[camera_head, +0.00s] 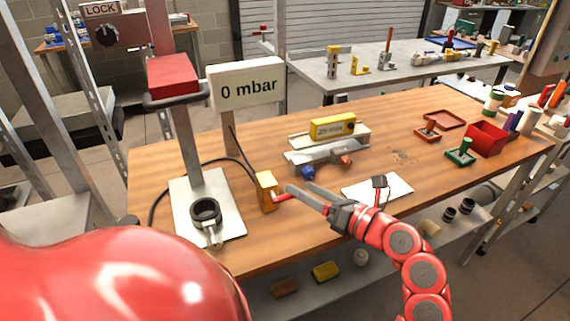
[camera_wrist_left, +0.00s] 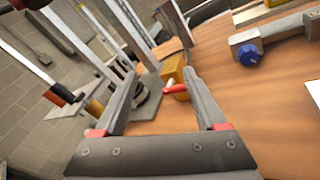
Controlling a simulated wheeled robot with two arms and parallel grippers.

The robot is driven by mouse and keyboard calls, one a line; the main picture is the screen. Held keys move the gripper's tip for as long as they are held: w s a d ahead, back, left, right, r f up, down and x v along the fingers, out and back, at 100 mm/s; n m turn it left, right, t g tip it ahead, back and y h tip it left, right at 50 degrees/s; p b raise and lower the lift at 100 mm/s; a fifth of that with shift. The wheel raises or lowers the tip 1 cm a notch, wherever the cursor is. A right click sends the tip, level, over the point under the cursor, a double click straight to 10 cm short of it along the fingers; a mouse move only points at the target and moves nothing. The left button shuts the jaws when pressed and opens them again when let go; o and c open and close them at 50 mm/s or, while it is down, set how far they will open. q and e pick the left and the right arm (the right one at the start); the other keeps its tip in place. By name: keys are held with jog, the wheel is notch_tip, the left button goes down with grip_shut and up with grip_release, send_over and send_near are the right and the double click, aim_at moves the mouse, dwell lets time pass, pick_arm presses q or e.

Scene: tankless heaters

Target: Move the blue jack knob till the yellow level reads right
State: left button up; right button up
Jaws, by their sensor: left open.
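The blue jack knob (camera_head: 307,173) sits at the near left end of a grey jack body (camera_head: 328,154) on the bench; it also shows at the upper right in the left wrist view (camera_wrist_left: 248,54). The yellow level (camera_head: 333,127) lies on a pale plate above and behind the jack; its reading is too small to tell. My left gripper (camera_head: 294,190) is open, in front of and below the knob in the picture. Its fingers point toward a yellow block (camera_head: 266,190) with a red lever (camera_wrist_left: 175,88), which shows between the fingertips in the left wrist view. My right gripper is not in view.
A press-like stand with a red top (camera_head: 173,74) and a "0 mbar" sign (camera_head: 247,84) stand at left. A black hose crosses the bench behind the yellow block. A white plate (camera_head: 392,188) lies right of my gripper. Red trays (camera_head: 487,139) are at right.

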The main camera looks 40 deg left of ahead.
pick_arm(q)
jog(key=s+d+r+m+g+y+p, duration=0.1)
jog(key=s+r+m+g+y+p, duration=0.1)
jog(key=s+r+g+y+p, duration=0.4)
notch_tip(320, 180, up, 3)
jog(key=shift+s+d+f+y, duration=0.15)
jog(key=shift+s+d+y, duration=0.15)
jog(key=shift+s, duration=0.95)
